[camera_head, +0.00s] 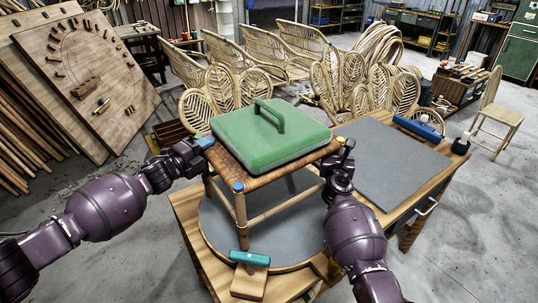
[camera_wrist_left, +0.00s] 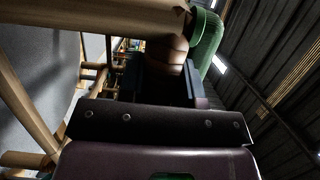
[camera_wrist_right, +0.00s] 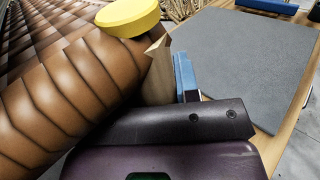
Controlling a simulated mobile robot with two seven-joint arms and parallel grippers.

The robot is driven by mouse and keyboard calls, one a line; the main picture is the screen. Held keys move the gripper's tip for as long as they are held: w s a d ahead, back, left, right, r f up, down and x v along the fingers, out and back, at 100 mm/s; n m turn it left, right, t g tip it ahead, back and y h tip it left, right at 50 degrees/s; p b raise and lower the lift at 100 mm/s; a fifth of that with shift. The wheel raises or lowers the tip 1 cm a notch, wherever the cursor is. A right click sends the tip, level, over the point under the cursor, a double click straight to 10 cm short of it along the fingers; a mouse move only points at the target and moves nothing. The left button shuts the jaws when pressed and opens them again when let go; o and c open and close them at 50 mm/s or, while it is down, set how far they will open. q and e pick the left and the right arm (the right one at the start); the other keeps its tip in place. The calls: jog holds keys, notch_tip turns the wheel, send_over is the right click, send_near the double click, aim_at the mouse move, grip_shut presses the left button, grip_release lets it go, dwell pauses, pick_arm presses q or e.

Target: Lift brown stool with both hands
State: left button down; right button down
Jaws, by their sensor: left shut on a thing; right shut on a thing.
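The brown stool (camera_head: 262,180) has a woven seat and wooden legs with coloured caps. It stands upright over a round grey disc (camera_head: 285,232); I cannot tell whether its feet touch it. A green case-like block with a handle (camera_head: 270,133) lies on the seat. My left gripper (camera_head: 206,143) is shut on the stool at the seat's left corner; a wrapped joint (camera_wrist_left: 166,50) shows at its jaws in the left wrist view. My right gripper (camera_head: 343,150) is shut on the stool at the right side, by a yellow cap (camera_wrist_right: 128,17) and the woven edge (camera_wrist_right: 65,95).
The wooden workbench (camera_head: 192,222) carries a grey mat (camera_head: 392,165) at right, a blue tool (camera_head: 418,128) and a teal-handled wooden tool (camera_head: 249,275) in front. Rattan chairs (camera_head: 290,50) stand behind. A pegged board (camera_head: 85,75) leans at left, and a small chair (camera_head: 497,112) stands at right.

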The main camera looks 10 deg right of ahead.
aim_at(215, 133)
pick_arm(q)
jog(key=shift+r+p, duration=1.35)
jog(key=shift+r, duration=0.4)
jog(key=shift+f, duration=0.1)
